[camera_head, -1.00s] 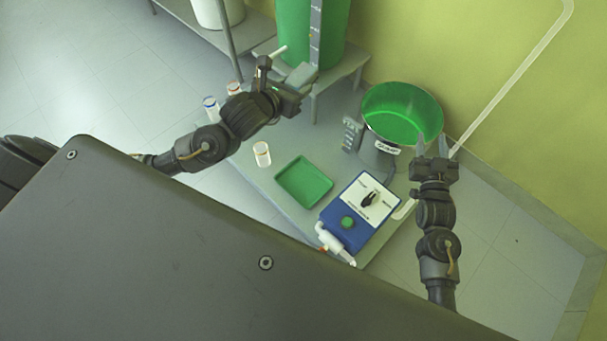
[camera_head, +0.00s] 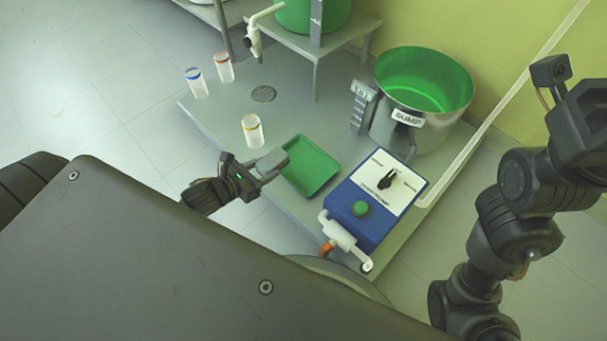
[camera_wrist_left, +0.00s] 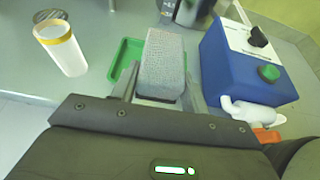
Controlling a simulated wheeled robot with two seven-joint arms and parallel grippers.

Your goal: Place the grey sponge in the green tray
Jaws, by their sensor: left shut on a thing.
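My left gripper (camera_head: 264,170) is shut on the grey sponge (camera_head: 272,160), a speckled block. In the head view the sponge is at the left edge of the green tray (camera_head: 312,166) and covers part of its rim. In the left wrist view the sponge (camera_wrist_left: 162,62) stands out between the fingers (camera_wrist_left: 162,98), in front of the tray (camera_wrist_left: 122,62). I cannot tell how high it is above the tray. The visible tray floor is empty. My right arm is at the right edge of the head view; its fingers are not in view.
A blue control box (camera_head: 366,212) with a white pipe fitting (camera_head: 340,234) stands right of the tray. A yellow-banded jar (camera_head: 253,132) is behind the sponge. A steel sump pot (camera_head: 428,122) and two more jars (camera_head: 197,84) (camera_head: 224,67) stand farther back.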

